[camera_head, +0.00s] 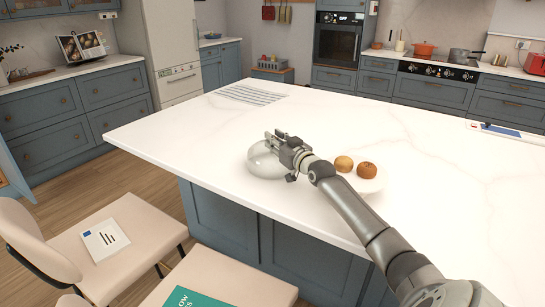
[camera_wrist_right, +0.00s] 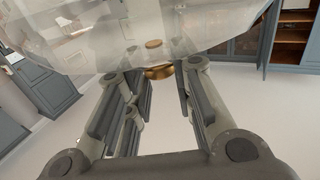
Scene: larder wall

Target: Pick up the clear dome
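The clear dome (camera_head: 264,163) sits on the white island top, left of my right forearm. In the right wrist view the dome (camera_wrist_right: 90,40) fills the top of the picture, with its gold knob (camera_wrist_right: 160,72) at the lower middle. My right gripper (camera_head: 277,139) is at the top of the dome and partly covers it. In the wrist view its fingers (camera_wrist_right: 165,74) are parted, one on each side of the knob. The knob lies between the fingertips, and I see no clear contact. My left gripper is not in view.
A pale plate (camera_head: 370,185) with two round brownish fruits (camera_head: 343,163) stands right of the dome, close to my forearm. A striped mat (camera_head: 250,95) lies at the island's far left corner. Chairs (camera_head: 120,240) stand at the near left. The island top between is clear.

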